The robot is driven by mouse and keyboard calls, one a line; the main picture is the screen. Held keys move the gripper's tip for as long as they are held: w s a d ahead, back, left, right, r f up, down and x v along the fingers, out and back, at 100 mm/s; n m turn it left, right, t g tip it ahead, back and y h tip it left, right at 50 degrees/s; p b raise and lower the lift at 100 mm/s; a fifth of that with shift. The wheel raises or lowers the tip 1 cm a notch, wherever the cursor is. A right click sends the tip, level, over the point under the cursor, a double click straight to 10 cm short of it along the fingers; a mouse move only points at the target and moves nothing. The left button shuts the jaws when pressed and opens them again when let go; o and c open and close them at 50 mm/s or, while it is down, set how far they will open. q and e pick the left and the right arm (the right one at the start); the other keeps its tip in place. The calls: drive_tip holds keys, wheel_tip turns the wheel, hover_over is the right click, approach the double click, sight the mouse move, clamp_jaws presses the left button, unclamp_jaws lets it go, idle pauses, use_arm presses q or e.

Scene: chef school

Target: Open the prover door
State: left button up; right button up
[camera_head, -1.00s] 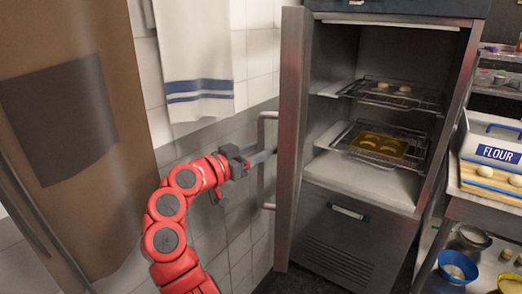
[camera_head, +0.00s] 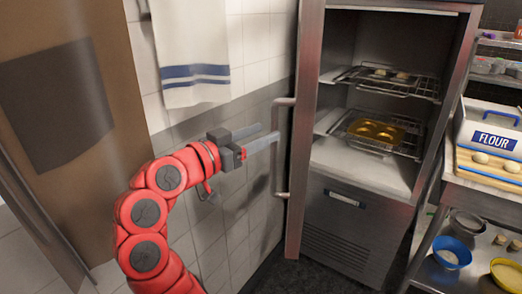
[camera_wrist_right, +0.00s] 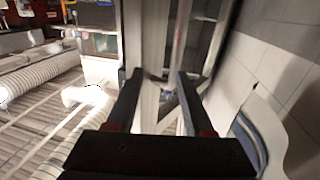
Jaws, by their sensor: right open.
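The prover is a tall steel cabinet (camera_head: 345,228) in the head view. Its door (camera_head: 306,130) stands wide open, swung out to the left and seen nearly edge-on. A vertical bar handle (camera_head: 284,170) is on the door's left-facing side. My right gripper (camera_head: 271,137) is open and empty, its fingers pointing right, with the tips just left of the handle. In the right wrist view, the open fingers (camera_wrist_right: 159,76) point toward a pale upright bar, probably the handle (camera_wrist_right: 180,45). My left gripper is not in view.
Inside the prover, wire racks hold dough pieces and a golden tray (camera_head: 376,130). A towel (camera_head: 190,50) hangs on the tiled wall behind my arm. A brown door (camera_head: 110,170) is at left. A shelf unit with a flour bin (camera_head: 488,130) and bowls (camera_head: 452,262) stands at right.

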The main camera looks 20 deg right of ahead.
drive_tip(key=s+a, duration=0.1)
drive_tip(key=s, duration=0.6)
drive_tip(key=shift+s+a+r, duration=0.35)
drive_tip(key=shift+a+r, duration=0.05)
drive_tip(key=shift+c, duration=0.2)
